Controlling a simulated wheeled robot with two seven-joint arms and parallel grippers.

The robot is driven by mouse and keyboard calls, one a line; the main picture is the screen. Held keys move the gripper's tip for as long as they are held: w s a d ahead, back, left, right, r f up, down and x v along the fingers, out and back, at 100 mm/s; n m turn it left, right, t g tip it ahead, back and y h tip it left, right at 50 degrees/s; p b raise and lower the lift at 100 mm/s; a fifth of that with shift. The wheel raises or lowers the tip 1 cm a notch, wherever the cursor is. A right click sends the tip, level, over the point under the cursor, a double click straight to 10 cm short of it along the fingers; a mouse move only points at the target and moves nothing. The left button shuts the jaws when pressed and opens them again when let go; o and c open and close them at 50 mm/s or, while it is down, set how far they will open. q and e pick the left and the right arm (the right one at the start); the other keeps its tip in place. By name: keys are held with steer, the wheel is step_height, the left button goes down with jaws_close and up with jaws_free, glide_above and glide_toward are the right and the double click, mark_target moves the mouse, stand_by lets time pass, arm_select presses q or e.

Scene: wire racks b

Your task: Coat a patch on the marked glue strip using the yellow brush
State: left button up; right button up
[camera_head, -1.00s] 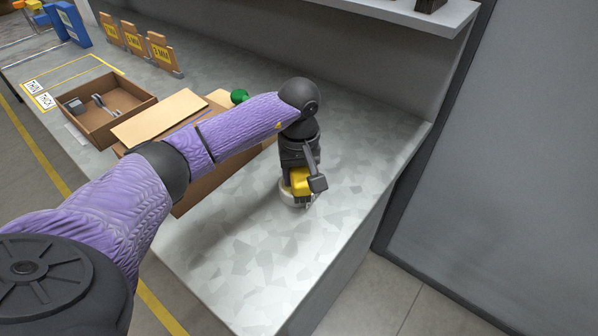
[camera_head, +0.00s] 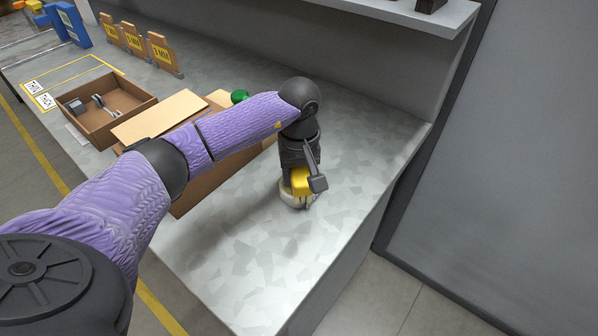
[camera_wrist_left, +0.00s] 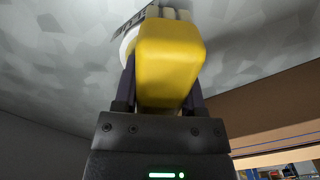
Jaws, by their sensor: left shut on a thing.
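My left gripper (camera_head: 309,178) points down over the grey counter and is shut on the yellow brush (camera_head: 299,182). In the left wrist view the brush (camera_wrist_left: 170,62) has a thick yellow body between the dark fingers, with pale bristles (camera_wrist_left: 176,13) at its far end. A round whitish pot or dish (camera_head: 290,197) is at the brush's lower end; it shows partly in the left wrist view (camera_wrist_left: 128,42). I cannot tell whether the bristles touch it or are inside it. I cannot make out the marked glue strip. My right gripper is out of view.
An open cardboard box (camera_head: 160,118) with raised flaps stands under my left forearm. A brown tray (camera_head: 135,110) with metal parts is left of it. A green round thing (camera_head: 239,96) is behind the box. The counter's front right area (camera_head: 245,270) is clear.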

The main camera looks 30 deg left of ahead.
arm_select(q)
step_height(320, 180, up, 6)
steer(key=p, duration=0.4)
steer(key=shift+r, duration=0.45)
steer(key=shift+f, duration=0.1)
